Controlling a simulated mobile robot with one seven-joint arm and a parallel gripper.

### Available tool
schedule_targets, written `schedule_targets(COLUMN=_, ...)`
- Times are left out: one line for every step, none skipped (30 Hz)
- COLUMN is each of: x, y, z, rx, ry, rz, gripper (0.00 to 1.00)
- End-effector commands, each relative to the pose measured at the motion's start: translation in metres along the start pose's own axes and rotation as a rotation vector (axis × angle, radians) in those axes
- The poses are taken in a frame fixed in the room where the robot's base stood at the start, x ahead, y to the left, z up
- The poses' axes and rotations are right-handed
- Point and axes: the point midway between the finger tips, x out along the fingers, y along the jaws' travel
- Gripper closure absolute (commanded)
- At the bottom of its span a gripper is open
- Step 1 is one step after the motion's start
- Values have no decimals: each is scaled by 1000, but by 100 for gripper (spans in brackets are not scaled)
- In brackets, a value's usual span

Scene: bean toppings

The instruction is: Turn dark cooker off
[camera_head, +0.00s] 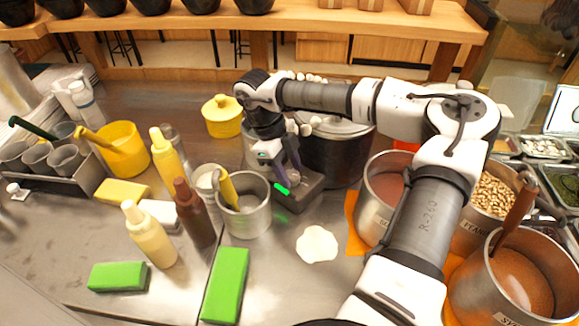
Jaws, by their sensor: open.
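A dark cooker (335,160) with a metallic lid stands at the back centre of the counter, partly hidden behind my arm. Its dark base (300,200) sticks out at the front, below my gripper. My gripper (284,185) is open and points down at the front of this base, with a bright green strip near its fingertips. I cannot tell whether the fingers touch the cooker. The cooker's switch or button is too small or hidden to make out.
A grey metal pot (245,222) with a yellow-handled tool stands just left of the gripper. Sauce bottles (165,155), green blocks (226,285) and a yellow lidded pot (222,116) are farther left. A pot of brown sauce (385,185) stands to the right. A white flat piece (317,245) lies in front.

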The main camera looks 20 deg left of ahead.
Motion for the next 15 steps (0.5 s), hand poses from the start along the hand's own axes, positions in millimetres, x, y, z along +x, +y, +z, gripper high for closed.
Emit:
schedule_targets(x=0, y=0, z=0, rx=0, ry=0, rz=0, gripper=55)
schedule_targets(x=0, y=0, z=0, rx=0, ry=0, rz=0, gripper=55)
schedule_targets(x=0, y=0, z=0, rx=0, ry=0, rz=0, gripper=55)
schedule_targets(x=0, y=0, z=0, rx=0, ry=0, rz=0, gripper=58)
schedule_targets(x=0, y=0, z=0, rx=0, ry=0, rz=0, gripper=62)
schedule_targets(x=0, y=0, z=0, rx=0, ry=1, rz=0, gripper=67)
schedule_targets(x=0, y=0, z=0, rx=0, ry=1, rz=0, gripper=71)
schedule_targets(x=0, y=0, z=0, rx=0, ry=1, rz=0, gripper=75)
schedule_targets(x=0, y=0, z=0, rx=0, ry=1, rz=0, gripper=80)
schedule_targets(x=0, y=0, z=0, rx=0, ry=1, rz=0, gripper=84)
schedule_targets(x=0, y=0, z=0, rx=0, ry=1, rz=0, gripper=87)
schedule_targets(x=0, y=0, z=0, rx=-1, ry=1, rz=0, gripper=87)
schedule_targets(x=0, y=0, z=0, rx=-1, ry=1, rz=0, gripper=87)
schedule_targets(x=0, y=0, z=0, rx=-2, ry=1, rz=0, gripper=87)
schedule_targets(x=0, y=0, z=0, rx=-5, ry=1, rz=-2, gripper=87)
